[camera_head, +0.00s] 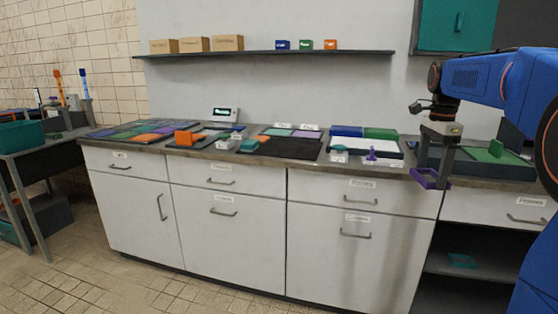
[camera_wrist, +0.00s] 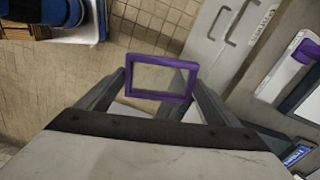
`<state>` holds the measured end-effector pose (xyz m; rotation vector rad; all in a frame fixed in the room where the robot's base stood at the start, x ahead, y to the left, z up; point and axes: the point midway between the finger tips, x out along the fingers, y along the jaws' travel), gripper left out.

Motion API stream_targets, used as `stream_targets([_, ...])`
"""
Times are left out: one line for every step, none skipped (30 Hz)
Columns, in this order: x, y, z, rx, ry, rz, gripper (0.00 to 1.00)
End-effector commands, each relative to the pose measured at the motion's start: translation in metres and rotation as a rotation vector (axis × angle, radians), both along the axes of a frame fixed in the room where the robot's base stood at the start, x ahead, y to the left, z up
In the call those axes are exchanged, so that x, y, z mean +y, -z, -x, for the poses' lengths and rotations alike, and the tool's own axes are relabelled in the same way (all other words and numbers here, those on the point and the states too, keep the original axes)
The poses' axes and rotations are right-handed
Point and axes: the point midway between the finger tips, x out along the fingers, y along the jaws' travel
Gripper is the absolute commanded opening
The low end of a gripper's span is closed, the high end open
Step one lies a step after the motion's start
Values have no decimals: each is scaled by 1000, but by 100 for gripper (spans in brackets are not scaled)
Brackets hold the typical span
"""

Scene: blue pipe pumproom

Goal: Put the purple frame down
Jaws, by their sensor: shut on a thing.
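The purple frame is a small open rectangle. In the wrist view the purple frame (camera_wrist: 161,59) is upright in the picture between my two fingers, and the floor shows through its opening. My gripper (camera_wrist: 160,85) is shut on it. In the head view my gripper (camera_head: 431,170) hangs at the right, at the counter's front edge, with the purple frame (camera_head: 424,180) at its lower end. The frame appears held in the air in front of the drawers. The fingers partly cover its sides.
The counter (camera_head: 330,168) carries a dark mat (camera_head: 290,148), a white board (camera_head: 365,146) with a purple knobbed piece (camera_head: 371,154), and a dark tray (camera_head: 470,166) with a green piece at the right. A shelf (camera_head: 265,53) hangs above. Floor in front is clear.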

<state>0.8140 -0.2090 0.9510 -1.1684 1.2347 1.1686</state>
Motion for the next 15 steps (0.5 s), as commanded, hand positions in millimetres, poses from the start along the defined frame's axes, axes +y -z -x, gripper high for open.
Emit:
stream_targets([4, 13, -3, 4, -34, -1, 62])
stream_targets([6, 22, -5, 5, -60, -1, 62])
stream_targets([9, 33, -8, 5, -93, -1, 62])
stream_targets([11, 43, -11, 5, -118, -1, 62])
stream_targets([14, 54, -14, 7, -150, -2, 62])
stream_targets([18, 68, -17, 6, -192, -2, 62])
stream_targets([22, 82, -21, 7, -232, -2, 62])
stream_targets([25, 95, -25, 7, -271, -2, 62])
stream_targets([30, 116, -30, 8, -330, -3, 62])
stream_targets([34, 131, -34, 8, -375, -3, 62])
stream_targets([38, 147, -39, 8, -420, -3, 62])
stream_targets([43, 167, -44, 9, -480, -4, 62])
stream_targets([47, 182, -48, 8, -525, -3, 62])
stream_targets([51, 198, -53, 8, -570, -3, 62])
stream_targets([56, 218, -58, 8, -629, -3, 62])
